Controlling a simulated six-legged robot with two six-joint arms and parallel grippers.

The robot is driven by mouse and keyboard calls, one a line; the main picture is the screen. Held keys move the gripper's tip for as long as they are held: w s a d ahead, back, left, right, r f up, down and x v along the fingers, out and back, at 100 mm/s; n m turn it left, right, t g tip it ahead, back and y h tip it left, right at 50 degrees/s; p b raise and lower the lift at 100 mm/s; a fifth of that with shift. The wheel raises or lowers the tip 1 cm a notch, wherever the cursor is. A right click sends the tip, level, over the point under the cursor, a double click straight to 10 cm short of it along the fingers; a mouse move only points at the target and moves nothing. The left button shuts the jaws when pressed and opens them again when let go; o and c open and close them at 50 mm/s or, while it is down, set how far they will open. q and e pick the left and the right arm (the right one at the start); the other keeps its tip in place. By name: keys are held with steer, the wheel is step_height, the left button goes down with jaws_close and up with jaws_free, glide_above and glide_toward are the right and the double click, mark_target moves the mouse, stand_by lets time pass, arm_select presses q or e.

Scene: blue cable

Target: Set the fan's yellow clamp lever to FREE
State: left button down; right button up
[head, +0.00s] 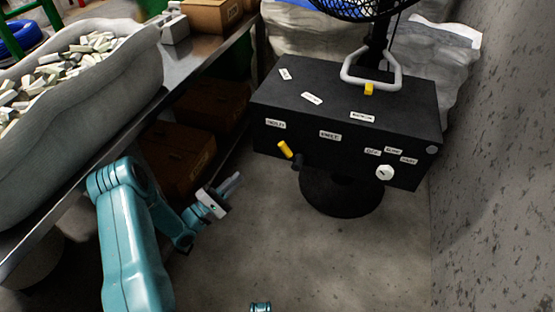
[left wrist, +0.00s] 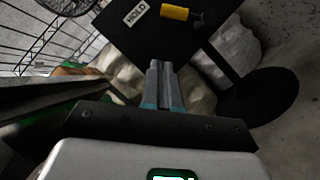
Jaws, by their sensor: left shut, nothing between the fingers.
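The yellow clamp lever (head: 284,149) is on the front of the black box (head: 345,100) under the fan (head: 350,8). Its yellow end points up and left from a dark pivot, toward the left label (head: 276,124). The label to its right (head: 330,134) is too small to read surely. In the left wrist view the lever (left wrist: 175,12) shows at the top beside a label reading HOLD (left wrist: 135,14). My left gripper (head: 236,181) is shut and empty, left of and below the lever, apart from it. Its fingers (left wrist: 163,68) lie together in the left wrist view.
A white knob (head: 385,173) and small labels are on the box's right front. A grey handle (head: 372,72) with a yellow piece (head: 369,89) is on top. The round black base (head: 342,192) stands on open floor. A metal table (head: 196,62) lies left, brown boxes (head: 177,158) below.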

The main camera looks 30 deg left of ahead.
mark_target(290, 152)
arm_select(q)
steer(key=shift+a, duration=0.1)
steer(key=s+d+r+p+x, duration=0.1)
steer(key=p+x, duration=0.3)
steer(key=x, duration=0.8)
steer(key=shift+w+d+r, duration=0.3)
steer(key=shift+d+r, duration=0.1)
steer(key=shift+d, duration=0.3)
steer(key=shift+w, duration=0.1)
